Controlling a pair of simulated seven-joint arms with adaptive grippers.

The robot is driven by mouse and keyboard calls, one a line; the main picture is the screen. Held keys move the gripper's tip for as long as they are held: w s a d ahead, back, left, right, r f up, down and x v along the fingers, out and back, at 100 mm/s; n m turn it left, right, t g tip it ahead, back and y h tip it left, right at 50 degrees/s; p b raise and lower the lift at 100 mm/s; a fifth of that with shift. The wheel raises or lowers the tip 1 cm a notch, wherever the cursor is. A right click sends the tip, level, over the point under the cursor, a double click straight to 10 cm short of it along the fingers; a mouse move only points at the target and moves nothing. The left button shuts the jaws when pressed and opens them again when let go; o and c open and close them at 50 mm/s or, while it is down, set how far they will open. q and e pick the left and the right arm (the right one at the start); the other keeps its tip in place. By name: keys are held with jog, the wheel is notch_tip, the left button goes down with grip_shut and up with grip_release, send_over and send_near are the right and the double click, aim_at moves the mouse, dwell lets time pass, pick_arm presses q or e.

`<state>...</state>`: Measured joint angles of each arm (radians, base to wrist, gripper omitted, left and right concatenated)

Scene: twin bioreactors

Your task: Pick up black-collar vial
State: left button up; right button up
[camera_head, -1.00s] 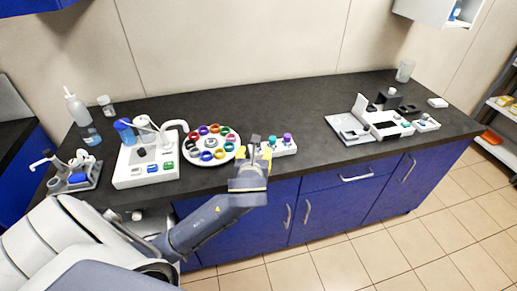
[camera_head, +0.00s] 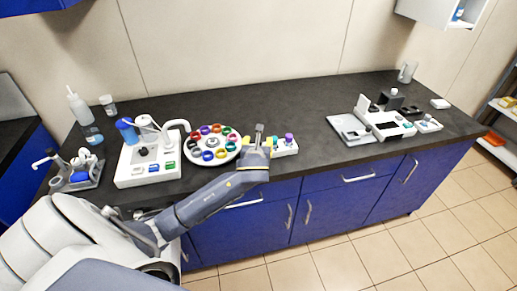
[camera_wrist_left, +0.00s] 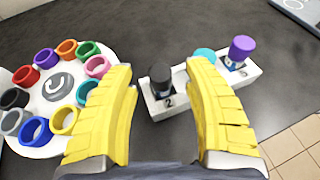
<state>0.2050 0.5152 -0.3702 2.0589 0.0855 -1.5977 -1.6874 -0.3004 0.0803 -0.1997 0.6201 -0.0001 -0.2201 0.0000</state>
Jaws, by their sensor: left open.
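The black-collar vial (camera_wrist_left: 160,76) stands upright in a white rack (camera_wrist_left: 158,108), in the slot marked 2, in the left wrist view. My left gripper (camera_wrist_left: 165,70) is open and empty, its yellow fingers on either side of that vial in the picture. I cannot tell how much height separates them. A teal vial (camera_wrist_left: 205,55) and a purple vial (camera_wrist_left: 242,48) stand in the same rack. In the head view my left gripper (camera_head: 258,135) is over the left end of the rack (camera_head: 287,149) and hides the black-collar vial.
A round white carousel (camera_head: 224,158) with several coloured rings stands just left of the rack. A white device (camera_head: 147,178) is farther left, and another white station (camera_head: 385,125) is at the right. The dark counter (camera_head: 310,105) is clear behind the rack.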

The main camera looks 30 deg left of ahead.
pick_arm(q)
jog(key=shift+w+a+f, duration=0.3)
jog(key=shift+w, duration=0.25)
jog(key=shift+c, duration=0.3)
grip_shut()
